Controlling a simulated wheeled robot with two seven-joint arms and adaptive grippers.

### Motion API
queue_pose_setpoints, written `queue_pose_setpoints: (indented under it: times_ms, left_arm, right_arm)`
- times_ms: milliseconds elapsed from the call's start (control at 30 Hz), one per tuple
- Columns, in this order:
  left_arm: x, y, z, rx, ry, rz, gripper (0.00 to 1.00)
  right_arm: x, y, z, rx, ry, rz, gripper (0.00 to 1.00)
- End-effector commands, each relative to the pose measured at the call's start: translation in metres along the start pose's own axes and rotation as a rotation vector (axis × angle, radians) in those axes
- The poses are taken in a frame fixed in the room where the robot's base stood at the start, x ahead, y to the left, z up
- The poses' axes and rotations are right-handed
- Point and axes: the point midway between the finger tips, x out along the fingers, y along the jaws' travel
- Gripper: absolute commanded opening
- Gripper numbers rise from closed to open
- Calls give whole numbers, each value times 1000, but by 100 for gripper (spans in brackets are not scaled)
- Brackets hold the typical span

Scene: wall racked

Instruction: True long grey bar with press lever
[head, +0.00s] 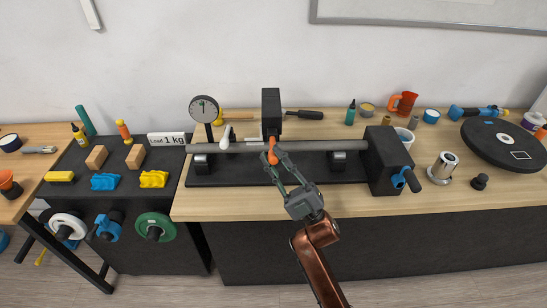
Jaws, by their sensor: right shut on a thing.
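The long grey bar (312,146) lies level across a black bench fixture (235,178), above two roller supports, left (201,162) and right (338,159). A black upright press head (271,105) stands behind the middle of the bar. An orange press lever (272,145) hangs in front of it, crossing the bar. My right gripper (274,161) reaches up from below and is shut on the orange lever. A round dial gauge (204,109) stands over the bar's left part. My left gripper is not in view.
A black box with a blue handle (398,180) stands at the bar's right end. A "Load 1 kg" sign (167,139) is at left. A metal cylinder (443,166) and a large black disc (503,142) stand at right. The wooden bench front (240,206) is clear.

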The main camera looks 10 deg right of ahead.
Motion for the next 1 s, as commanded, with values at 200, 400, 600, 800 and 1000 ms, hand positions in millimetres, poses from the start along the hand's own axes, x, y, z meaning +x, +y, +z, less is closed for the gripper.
queue_pose_setpoints:
  times_ms: [200, 400, 600, 800, 1000]
  left_arm:
    - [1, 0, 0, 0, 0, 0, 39]
    - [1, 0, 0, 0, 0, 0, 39]
    - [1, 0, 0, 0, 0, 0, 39]
    - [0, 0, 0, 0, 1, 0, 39]
    - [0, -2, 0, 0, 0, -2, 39]
  right_arm:
    - [-3, -4, 2, 6, -7, -5, 0]
    - [-3, -4, 3, 7, -7, -5, 21]
    - [-2, -3, 2, 5, -5, -3, 35]
    - [-1, -2, 1, 3, -3, -2, 37]
    - [-8, -2, 2, 3, -5, -3, 37]
